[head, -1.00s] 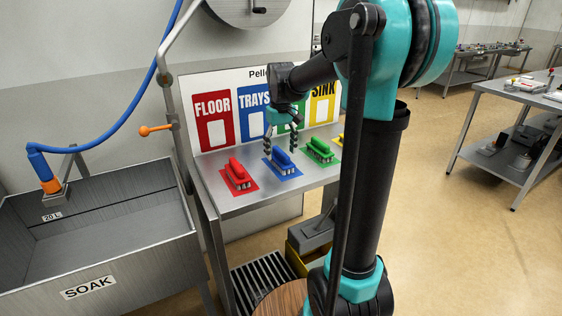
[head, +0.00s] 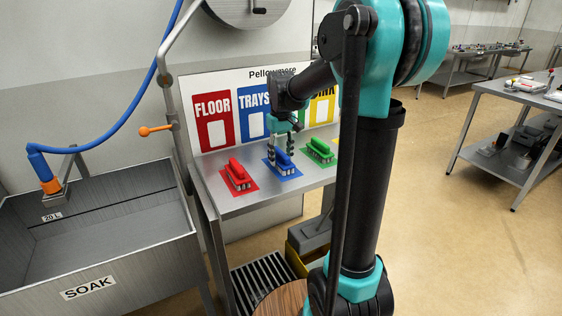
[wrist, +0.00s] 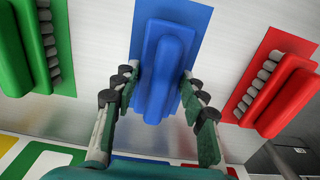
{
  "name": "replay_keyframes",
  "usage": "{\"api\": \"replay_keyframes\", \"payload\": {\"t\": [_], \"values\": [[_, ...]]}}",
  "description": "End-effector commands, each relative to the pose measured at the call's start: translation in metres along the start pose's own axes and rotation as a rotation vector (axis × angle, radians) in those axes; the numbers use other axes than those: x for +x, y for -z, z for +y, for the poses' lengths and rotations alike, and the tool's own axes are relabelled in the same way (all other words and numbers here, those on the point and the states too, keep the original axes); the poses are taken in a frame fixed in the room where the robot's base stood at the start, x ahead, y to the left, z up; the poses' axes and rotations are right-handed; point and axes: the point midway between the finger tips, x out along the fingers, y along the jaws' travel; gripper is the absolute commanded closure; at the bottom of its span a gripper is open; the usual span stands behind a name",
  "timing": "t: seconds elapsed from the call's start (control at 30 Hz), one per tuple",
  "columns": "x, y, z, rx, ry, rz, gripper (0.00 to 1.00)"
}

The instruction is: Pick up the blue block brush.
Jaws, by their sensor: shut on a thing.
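The blue block brush (head: 283,159) rests on its blue mat (head: 292,173) on the metal shelf, between the red and green brushes. My gripper (head: 283,154) is down at the brush with a finger on either side of it. In the wrist view my gripper (wrist: 155,92) is shut on the blue block brush (wrist: 165,70), its fingers along both sides of the block. In the head view the brush is partly covered by my fingers. I see no clear gap between the brush and its mat.
The red brush (head: 237,176) stands to the left and the green brush (head: 320,150) to the right, each on its own mat. A sign board (head: 190,85) stands behind the shelf. A soak sink (head: 130,262) with a blue hose (head: 108,143) is at left.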

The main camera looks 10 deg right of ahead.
Motion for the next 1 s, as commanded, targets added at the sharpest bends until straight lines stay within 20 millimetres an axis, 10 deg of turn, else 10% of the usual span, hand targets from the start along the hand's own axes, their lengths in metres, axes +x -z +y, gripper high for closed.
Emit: {"api": "replay_keyframes", "payload": {"t": [0.47, 1.0], "values": [[-0.027, 0.0, 0.0, 0.0, 0.0, 0.0, 0.93], [-0.164, 0.0, 0.0, 0.0, 0.0, 0.0, 0.93]]}}
